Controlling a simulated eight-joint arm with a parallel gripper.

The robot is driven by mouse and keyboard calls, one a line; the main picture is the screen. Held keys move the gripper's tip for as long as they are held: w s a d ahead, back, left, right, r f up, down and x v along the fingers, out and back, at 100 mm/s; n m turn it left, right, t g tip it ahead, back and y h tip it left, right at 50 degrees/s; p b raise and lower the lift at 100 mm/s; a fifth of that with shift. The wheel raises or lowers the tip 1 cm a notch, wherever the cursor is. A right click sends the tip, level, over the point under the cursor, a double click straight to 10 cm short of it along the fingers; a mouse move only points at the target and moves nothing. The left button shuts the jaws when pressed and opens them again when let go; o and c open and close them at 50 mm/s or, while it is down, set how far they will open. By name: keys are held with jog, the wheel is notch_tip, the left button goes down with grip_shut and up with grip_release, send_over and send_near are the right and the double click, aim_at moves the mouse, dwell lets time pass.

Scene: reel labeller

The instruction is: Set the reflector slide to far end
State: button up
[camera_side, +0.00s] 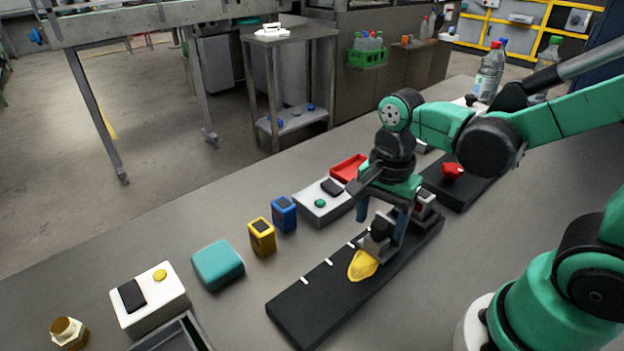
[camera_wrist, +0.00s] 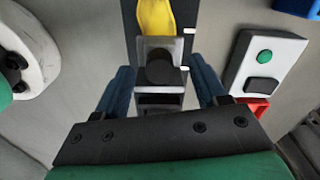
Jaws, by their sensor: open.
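A long black slide rail (camera_side: 305,306) with several white tick marks lies on the table below my gripper. On it sits a grey slide block (camera_side: 372,248) with a black knob, and a yellow curved piece (camera_side: 362,265) on its near-left side. My gripper (camera_side: 382,222) points down over the block, open. In the wrist view its blue fingers (camera_wrist: 162,95) stand on either side of the grey block (camera_wrist: 157,46), with visible gaps. The yellow piece (camera_wrist: 155,17) shows beyond the block. My gripper partly hides the block and rail in the side view.
A small grey box (camera_side: 425,202) is by the rail's far right end. A second black base with a red knob (camera_side: 452,171) lies behind. Left of the rail are a white button box (camera_side: 318,212), blue box (camera_side: 284,214), yellow box (camera_side: 261,236) and teal block (camera_side: 217,264).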

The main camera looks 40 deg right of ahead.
jog(key=shift+f, duration=0.35)
grip_shut()
dwell(1.3)
